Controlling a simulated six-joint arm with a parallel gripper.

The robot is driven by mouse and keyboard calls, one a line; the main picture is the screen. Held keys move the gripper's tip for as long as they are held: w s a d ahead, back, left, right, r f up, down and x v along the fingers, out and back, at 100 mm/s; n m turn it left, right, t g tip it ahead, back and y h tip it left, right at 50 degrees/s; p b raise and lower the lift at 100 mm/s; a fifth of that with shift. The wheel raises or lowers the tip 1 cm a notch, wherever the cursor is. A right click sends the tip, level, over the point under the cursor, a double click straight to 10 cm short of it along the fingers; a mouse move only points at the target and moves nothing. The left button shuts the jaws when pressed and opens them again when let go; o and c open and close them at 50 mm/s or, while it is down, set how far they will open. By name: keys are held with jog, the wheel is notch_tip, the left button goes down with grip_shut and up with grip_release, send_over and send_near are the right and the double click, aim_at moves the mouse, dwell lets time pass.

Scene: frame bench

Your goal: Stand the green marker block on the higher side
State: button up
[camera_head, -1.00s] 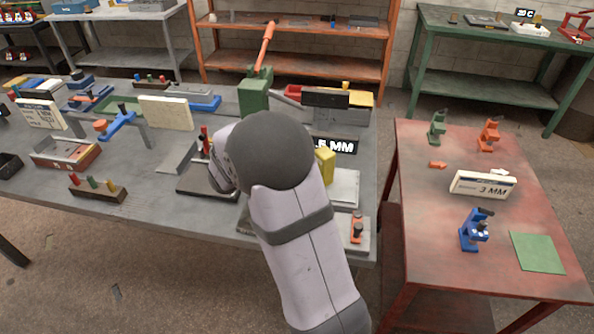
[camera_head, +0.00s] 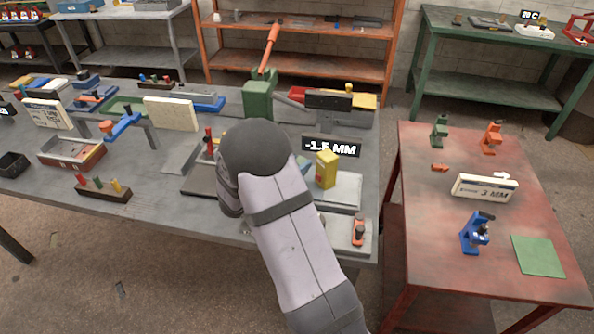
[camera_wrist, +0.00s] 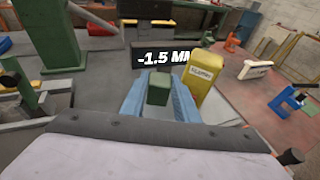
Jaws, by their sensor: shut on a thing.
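My gripper (camera_wrist: 160,80) shows in the wrist view with its two blue fingers shut on the green marker block (camera_wrist: 158,92). The block is small and dark green, and it is held between the fingers in front of the dark display. In the head view my own arm hides the fingers and the block. The dark display (camera_head: 331,147) reads "-1.5 MM"; it also shows in the wrist view (camera_wrist: 163,57). A yellow block (camera_head: 326,170) stands upright right of my gripper, on a pale plate (camera_head: 345,187). In the wrist view the yellow block (camera_wrist: 200,77) is close beside the right finger.
A green lever press (camera_head: 258,98) stands behind on the grey bench. The red table (camera_head: 430,235) at right holds a white "3 MM" arrow sign (camera_head: 484,188), a blue device (camera_head: 474,232) and a green square mat (camera_head: 537,256). An orange-topped fixture (camera_head: 359,230) sits near the bench's front right corner.

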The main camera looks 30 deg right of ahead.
jog(key=shift+f, duration=1.45)
jog(key=shift+f, duration=0.1)
jog(key=o, duration=0.8)
jog(key=shift+a, duration=0.1)
jog(key=b+v, duration=0.2)
jog(key=v, duration=1)
